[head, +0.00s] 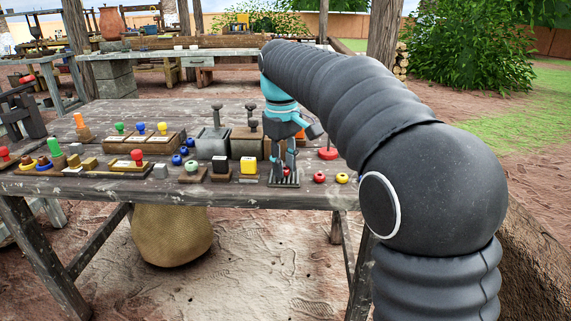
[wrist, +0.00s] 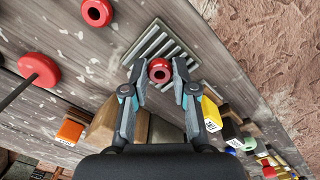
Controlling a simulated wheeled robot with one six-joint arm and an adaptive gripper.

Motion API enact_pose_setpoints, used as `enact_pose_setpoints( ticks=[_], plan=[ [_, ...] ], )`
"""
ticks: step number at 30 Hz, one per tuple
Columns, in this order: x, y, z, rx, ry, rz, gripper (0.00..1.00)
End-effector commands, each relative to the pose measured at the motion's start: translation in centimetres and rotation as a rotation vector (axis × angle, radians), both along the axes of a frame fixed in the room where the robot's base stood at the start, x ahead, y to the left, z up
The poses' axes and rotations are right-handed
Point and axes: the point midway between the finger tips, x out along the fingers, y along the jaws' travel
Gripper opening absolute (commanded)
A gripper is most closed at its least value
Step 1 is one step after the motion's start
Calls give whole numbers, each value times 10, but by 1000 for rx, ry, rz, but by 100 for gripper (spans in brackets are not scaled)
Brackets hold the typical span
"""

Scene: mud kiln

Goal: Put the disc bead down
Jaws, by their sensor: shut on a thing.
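My gripper (wrist: 160,82) is shut on a red disc bead (wrist: 160,70) with a dark centre hole, held between the two fingertips. The bead is over a grey slotted rack (wrist: 143,50) on the wooden table. In the head view, my gripper (head: 284,163) points straight down, with the bead low at the rack (head: 284,182). I cannot tell whether the bead touches the rack's slats. The fingers partly hide the rack.
A loose red bead (head: 319,177) and a yellow bead (head: 342,178) lie right of the rack. Behind them stands a red disc base (head: 327,153) with a rod. The table's front edge (head: 230,199) is close.

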Motion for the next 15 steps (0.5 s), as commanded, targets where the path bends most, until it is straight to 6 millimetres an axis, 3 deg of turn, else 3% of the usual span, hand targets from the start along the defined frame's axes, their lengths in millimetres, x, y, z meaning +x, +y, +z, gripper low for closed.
enact_pose_setpoints(
  ticks=[6,7,9,15],
  plan=[
    [0,0,-3,0,0,0,8],
    [0,0,-3,0,0,0,32],
    [0,0,-3,0,0,0,50],
    [0,0,-3,0,0,0,52]
  ],
)
